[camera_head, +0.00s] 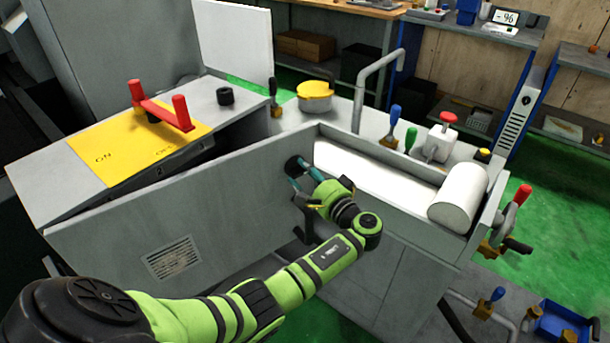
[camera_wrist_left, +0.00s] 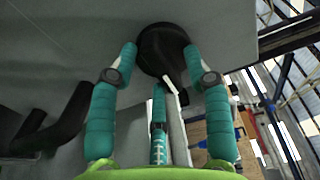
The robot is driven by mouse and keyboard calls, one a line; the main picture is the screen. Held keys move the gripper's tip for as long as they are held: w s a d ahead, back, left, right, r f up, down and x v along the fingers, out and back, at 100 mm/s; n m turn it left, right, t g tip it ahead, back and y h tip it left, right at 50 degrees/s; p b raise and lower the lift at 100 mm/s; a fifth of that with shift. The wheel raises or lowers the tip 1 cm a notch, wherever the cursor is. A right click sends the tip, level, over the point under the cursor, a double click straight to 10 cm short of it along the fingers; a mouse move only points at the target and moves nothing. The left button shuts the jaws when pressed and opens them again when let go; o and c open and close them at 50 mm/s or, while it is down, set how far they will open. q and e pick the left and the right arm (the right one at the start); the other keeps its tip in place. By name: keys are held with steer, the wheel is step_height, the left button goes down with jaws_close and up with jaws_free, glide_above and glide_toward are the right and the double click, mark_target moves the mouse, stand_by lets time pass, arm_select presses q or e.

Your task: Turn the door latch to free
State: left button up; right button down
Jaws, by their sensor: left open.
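The door latch is a round black knob (camera_head: 295,165) near the top right of the grey door panel (camera_head: 110,232). In the left wrist view the black knob (camera_wrist_left: 162,50) has a short white mark at its lower edge. My left gripper (camera_head: 303,176) is at the knob. Its teal fingers are apart, one on each side of the knob in the wrist view (camera_wrist_left: 163,62), with a third finger below. I cannot tell whether the fingertips touch the knob. My right gripper is not in view.
A black handle (camera_head: 303,222) sticks out from the door below my left gripper; it also shows in the wrist view (camera_wrist_left: 45,122). A white cylinder (camera_head: 459,197) lies in the machine at the right.

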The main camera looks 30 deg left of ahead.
arm_select(q)
steer(key=v, duration=1.2)
